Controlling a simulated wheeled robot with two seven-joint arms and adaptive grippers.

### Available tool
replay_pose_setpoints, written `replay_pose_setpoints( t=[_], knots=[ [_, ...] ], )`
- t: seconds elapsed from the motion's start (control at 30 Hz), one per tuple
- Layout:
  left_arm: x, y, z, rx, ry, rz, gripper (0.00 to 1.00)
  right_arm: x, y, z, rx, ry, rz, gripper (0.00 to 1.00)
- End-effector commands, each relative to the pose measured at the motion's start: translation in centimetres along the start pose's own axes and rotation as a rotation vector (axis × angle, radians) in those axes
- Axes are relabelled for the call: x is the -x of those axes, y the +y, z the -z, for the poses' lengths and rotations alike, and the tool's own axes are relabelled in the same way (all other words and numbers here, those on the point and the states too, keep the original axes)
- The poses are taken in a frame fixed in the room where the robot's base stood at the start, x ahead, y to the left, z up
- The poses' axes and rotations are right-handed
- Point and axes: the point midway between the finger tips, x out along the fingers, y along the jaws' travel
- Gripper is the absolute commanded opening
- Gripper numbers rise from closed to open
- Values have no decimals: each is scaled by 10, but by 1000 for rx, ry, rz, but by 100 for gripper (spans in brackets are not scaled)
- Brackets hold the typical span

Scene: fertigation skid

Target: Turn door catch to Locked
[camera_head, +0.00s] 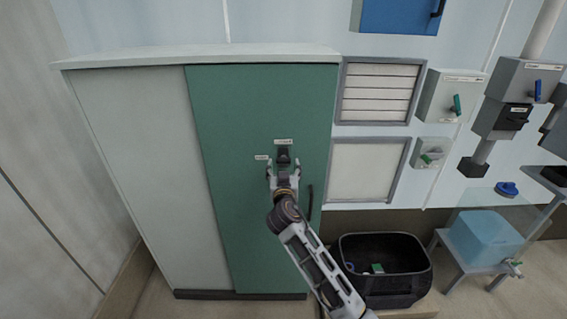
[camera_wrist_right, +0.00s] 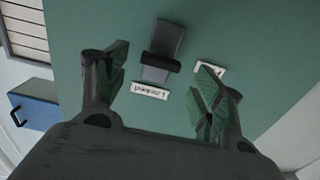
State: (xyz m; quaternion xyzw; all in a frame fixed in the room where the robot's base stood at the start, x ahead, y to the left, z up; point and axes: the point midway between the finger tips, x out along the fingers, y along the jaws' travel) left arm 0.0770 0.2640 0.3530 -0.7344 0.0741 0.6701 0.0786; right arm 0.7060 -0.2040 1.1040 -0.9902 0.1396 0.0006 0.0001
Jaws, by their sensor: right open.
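The door catch (camera_head: 284,153) is a small dark piece on the tall green cabinet door (camera_head: 235,130). In the right wrist view the catch (camera_wrist_right: 165,40) shows a grey plate with a dark crosswise bar. A white label reading "Locked" (camera_wrist_right: 150,91), upside down there, sits beside it; in the head view this label (camera_head: 283,142) is above the catch. A second label (camera_head: 262,157) is to the catch's left. My right gripper (camera_head: 283,168) is open in front of the catch, its fingers to either side. Contact cannot be told. My left gripper is out of view.
A dark door handle (camera_head: 311,202) is right of the gripper. A black bin (camera_head: 385,290) stands on the floor at the right. Wall boxes with coloured levers, such as the green-lever box (camera_head: 440,95), and a blue tank (camera_head: 485,240) are farther right.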

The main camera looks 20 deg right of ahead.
Motion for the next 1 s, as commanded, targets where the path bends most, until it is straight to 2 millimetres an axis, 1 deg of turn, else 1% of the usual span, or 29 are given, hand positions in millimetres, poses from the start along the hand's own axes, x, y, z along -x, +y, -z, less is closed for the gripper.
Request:
replay_pose_setpoints(
  t=[0.1, 0.3, 0.47, 0.73, 0.77, 1.0],
  knots=[
    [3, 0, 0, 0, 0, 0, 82, -11, 0, 1, 1, 1, 0, 68],
    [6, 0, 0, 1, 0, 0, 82, -24, 0, 1, 2, 1, 0, 68],
    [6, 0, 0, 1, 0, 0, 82, -28, 0, 0, 1, 1, 0, 68],
    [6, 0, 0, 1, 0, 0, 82, -28, 0, 0, 1, 0, 0, 68],
    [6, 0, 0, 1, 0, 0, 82, -28, 0, 0, 1, 0, 0, 67],
    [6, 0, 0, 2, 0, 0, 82, -28, 0, 0, 1, 0, 0, 36]
  ],
)
